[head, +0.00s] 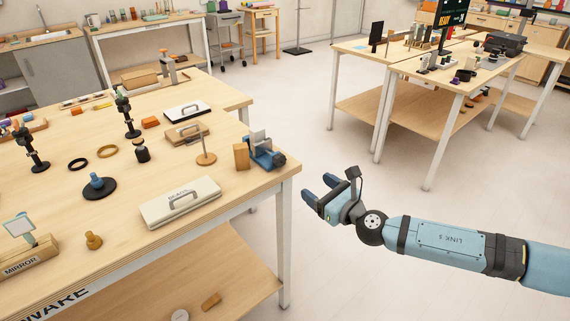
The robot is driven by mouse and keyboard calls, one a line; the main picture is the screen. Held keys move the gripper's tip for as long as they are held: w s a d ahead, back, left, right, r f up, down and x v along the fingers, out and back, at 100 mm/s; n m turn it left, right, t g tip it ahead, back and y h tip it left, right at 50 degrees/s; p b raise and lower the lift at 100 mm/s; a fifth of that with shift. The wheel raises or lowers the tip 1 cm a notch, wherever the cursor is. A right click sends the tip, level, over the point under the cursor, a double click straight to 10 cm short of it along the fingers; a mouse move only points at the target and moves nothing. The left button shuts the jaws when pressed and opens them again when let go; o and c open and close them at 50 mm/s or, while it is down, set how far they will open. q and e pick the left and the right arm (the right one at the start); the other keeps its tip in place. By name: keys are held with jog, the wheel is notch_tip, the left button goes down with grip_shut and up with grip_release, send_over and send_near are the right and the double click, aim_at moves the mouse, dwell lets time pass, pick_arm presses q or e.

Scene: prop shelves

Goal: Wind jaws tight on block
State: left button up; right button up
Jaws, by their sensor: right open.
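A small blue vise (266,157) sits near the right corner of the wooden table, with a dark part at its right end. A tan block (241,157) stands upright just left of the vise. A pale grey plate shows at the back of the vise. I cannot tell whether anything is between the vise's jaws. My right gripper (318,189) is open and empty, off the table's right edge, to the right of and nearer than the vise. It touches nothing. My left gripper is not in view.
A white case with a handle (181,201) lies left of the vise near the front edge. Floor (330,150) is open right of the table, before another workbench (440,75).

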aim_at(281, 161)
jog(key=b+x, duration=0.2)
jog(key=x, duration=1.1)
jog(key=shift+w+a, duration=0.2)
jog(key=shift+w, duration=0.05)
jog(key=shift+c, duration=0.4)
jog(key=c, duration=0.8)
jog(key=shift+s+f+m, duration=0.1)
jog(key=shift+m, duration=0.8)
jog(key=m, duration=0.2)
jog(key=shift+m, duration=0.3)
jog(key=o, duration=0.9)
